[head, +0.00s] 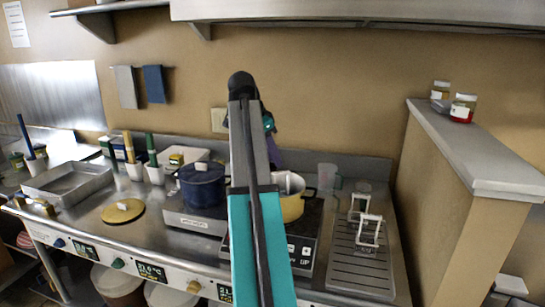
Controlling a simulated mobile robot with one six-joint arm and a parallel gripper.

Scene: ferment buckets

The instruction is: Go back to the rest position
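My arm reaches up the middle of the head view and bends down at the top, over the steel counter (140,195). My gripper (276,160) is mostly hidden behind my arm links; only a dark purplish part shows, above the yellow pot (292,207). I cannot see its fingertips or whether it holds anything. A white container (289,183) shows inside or just behind the yellow pot.
A blue lidded pot (202,184) stands left of my arm. A yellow lid (123,211) and steel tray (68,183) lie further left. A drain rack (360,265) with white-handled frames stands right. Jars (462,108) stand on the right ledge; a hood (360,12) hangs above.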

